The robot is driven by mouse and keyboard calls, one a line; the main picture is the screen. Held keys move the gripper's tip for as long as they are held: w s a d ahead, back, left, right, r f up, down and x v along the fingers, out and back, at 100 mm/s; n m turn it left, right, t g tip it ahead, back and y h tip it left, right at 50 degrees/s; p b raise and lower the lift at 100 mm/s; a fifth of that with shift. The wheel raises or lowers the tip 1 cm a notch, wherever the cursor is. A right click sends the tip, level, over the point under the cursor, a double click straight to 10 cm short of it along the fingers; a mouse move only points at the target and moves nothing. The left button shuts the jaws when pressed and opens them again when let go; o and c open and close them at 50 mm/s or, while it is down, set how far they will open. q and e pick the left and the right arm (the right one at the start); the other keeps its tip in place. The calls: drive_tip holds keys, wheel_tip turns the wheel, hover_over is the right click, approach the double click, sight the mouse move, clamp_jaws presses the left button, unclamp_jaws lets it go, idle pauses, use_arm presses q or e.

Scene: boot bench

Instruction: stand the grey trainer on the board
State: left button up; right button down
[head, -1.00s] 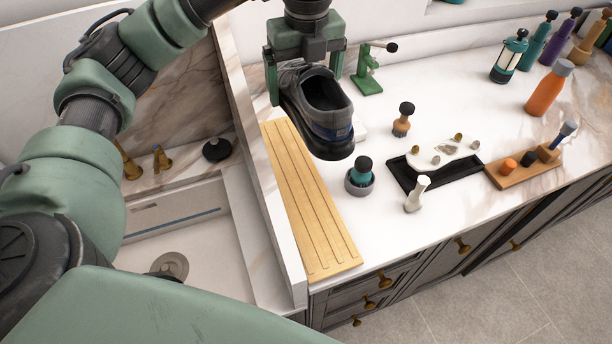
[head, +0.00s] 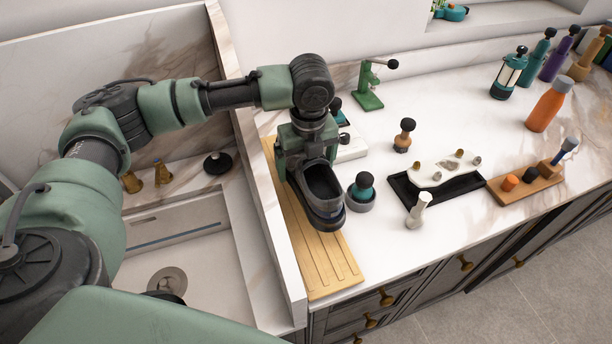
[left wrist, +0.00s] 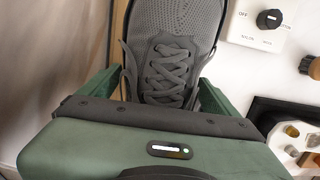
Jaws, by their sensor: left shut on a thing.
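The grey trainer (head: 322,187) has a dark opening and a dark blue heel. It is over the wooden board (head: 318,265), heel towards the front of the counter. My left gripper (head: 306,160) is shut on the trainer, its fingers on either side of it. In the left wrist view the laces of the trainer (left wrist: 168,72) show between the green fingers (left wrist: 162,95). I cannot tell whether the sole touches the board. The trainer hides the board's middle. My right gripper is not in view.
A teal-and-black brush in a grey cup (head: 361,193) stands close right of the trainer. A white box with a dial (head: 350,146) is behind it. A black tray (head: 437,197) lies further right. The sink (head: 180,235) is to the left, behind a raised marble edge (head: 268,222).

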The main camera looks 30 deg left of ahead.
sight(308, 174)
use_arm(q)
drive_tip(key=shift+f+p, duration=0.35)
drive_tip(key=shift+f, duration=2.05)
drive_tip(key=o, duration=1.4)
drive_tip(key=shift+o, duration=0.2)
drive_tip(key=r, duration=0.3)
drive_tip(key=r+b, duration=0.1)
drive_tip(key=r, duration=0.3)
drive_tip(key=s+d+r+b, duration=0.1)
drive_tip(key=r, duration=0.3)
drive_tip(key=shift+r, duration=0.45)
drive_tip(key=shift+r, duration=0.15)
